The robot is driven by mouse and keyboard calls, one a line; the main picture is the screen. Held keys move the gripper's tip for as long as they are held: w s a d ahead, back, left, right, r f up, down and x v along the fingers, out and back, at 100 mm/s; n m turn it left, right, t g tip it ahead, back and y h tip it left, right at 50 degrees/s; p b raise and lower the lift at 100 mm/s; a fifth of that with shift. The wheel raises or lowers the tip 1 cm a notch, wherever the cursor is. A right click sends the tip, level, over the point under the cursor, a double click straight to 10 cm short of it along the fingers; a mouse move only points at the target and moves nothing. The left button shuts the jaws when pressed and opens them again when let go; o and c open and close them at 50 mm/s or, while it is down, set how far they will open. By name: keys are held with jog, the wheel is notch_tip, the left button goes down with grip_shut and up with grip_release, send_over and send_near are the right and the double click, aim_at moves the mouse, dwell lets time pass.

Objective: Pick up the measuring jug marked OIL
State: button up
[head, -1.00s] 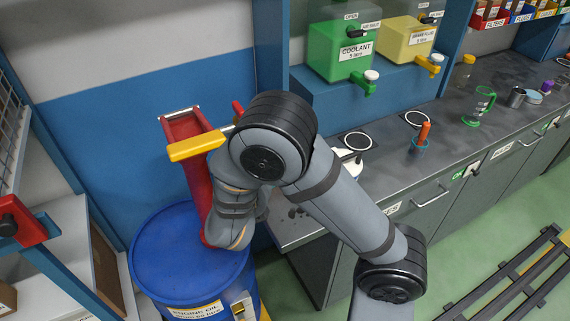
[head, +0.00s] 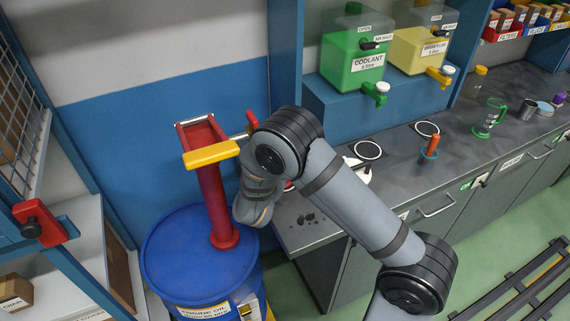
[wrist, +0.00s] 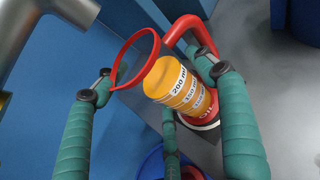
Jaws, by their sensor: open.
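The measuring jug (wrist: 180,84) shows in the wrist view. It is clear, with orange liquid, a red rim ring, a red handle (wrist: 180,30) and a red base with white lettering (wrist: 207,108), which reads OIL. It looks tilted in that view. My gripper (wrist: 160,72) is open, with teal fingers to the left and right of the jug and a third below it. I cannot tell whether any finger touches the jug. In the head view my arm hides the gripper and most or all of the jug.
A blue drum (head: 165,255) with a red pump (head: 213,200) and yellow handle (head: 211,155) stands left of my arm. The grey bench (head: 400,160) holds a blue-and-orange tool (head: 430,148) and a green-handled jug (head: 490,118). Coolant (head: 354,64) and yellow (head: 418,52) tanks stand behind.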

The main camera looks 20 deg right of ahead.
jog(key=shift+c, duration=0.8)
jog(key=c, duration=1)
jog(key=shift+r, duration=0.1)
